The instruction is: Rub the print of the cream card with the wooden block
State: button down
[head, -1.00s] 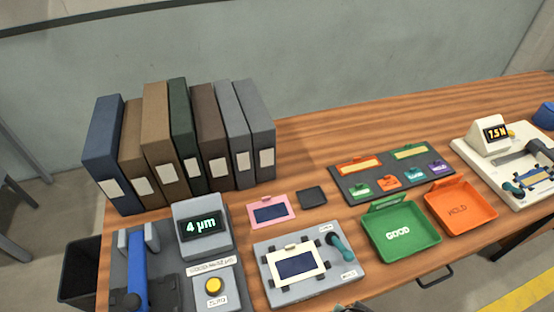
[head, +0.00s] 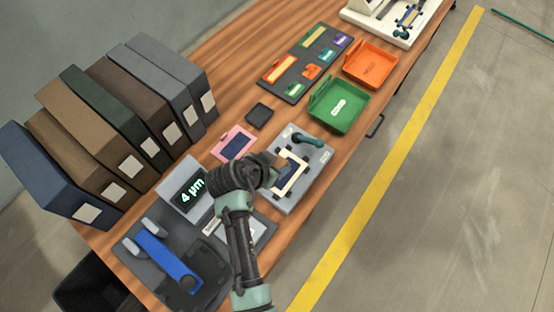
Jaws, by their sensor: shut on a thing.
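The cream card (head: 299,177) with its dark print (head: 287,170) lies in a grey fixture (head: 319,160) near the table's front edge. My gripper (head: 275,164) is at the card's left side, above or at the print, and covers part of it. It is shut on a small brown piece, which I take to be the wooden block (head: 282,161), mostly hidden by my gripper. I cannot tell whether the block touches the print.
A teal-handled tool (head: 308,139) lies on the fixture's far side. A pink card (head: 225,149) and dark pad (head: 259,115) lie behind. The 4 µm display (head: 190,189) stands left, near my arm. Green (head: 355,115) and orange (head: 385,70) trays stand farther along the table.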

jog(key=shift+a+f+b, duration=0.1)
jog(key=shift+f+b, duration=2.2)
jog(key=shift+f, duration=0.5)
jog(key=shift+r, duration=0.15)
